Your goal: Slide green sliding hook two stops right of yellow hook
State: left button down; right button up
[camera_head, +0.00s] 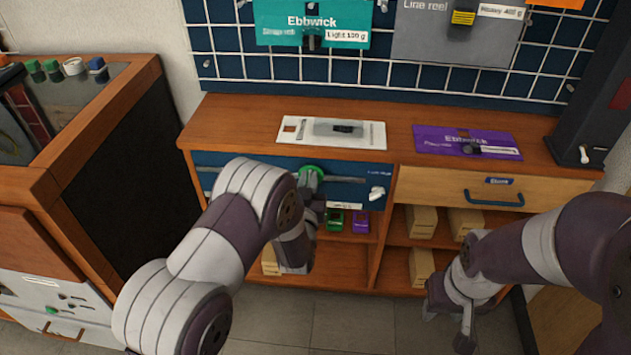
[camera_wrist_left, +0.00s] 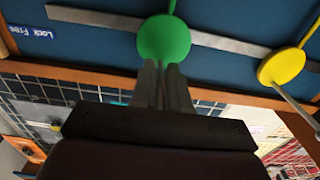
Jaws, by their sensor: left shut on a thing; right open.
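The green sliding hook (camera_head: 312,170) is on a grey rail (camera_head: 345,179) across the blue drawer front. In the left wrist view the green hook (camera_wrist_left: 164,38) shows as a round disc, with the yellow hook (camera_wrist_left: 281,66) on the same rail to its right; that view looks upside down. In the head view my left arm hides the place of the yellow hook. My left gripper (camera_head: 311,184) is shut on the green hook; its fingertips (camera_wrist_left: 161,72) meet the disc's edge. My right gripper (camera_head: 449,322) is open and empty, low at the right.
A white knob (camera_head: 377,193) is on the blue front, right of the rail. A wooden drawer with a blue handle (camera_head: 494,199) is further right. Small boxes stand on the shelves below. A white card (camera_head: 370,134) and a purple card (camera_head: 450,146) lie on the bench top.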

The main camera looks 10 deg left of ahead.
pick_arm(q)
jog(key=c, duration=1.1)
grip_release()
jog(key=s+p, duration=0.2)
jog(key=s, duration=1)
jog(key=shift+s, duration=0.4)
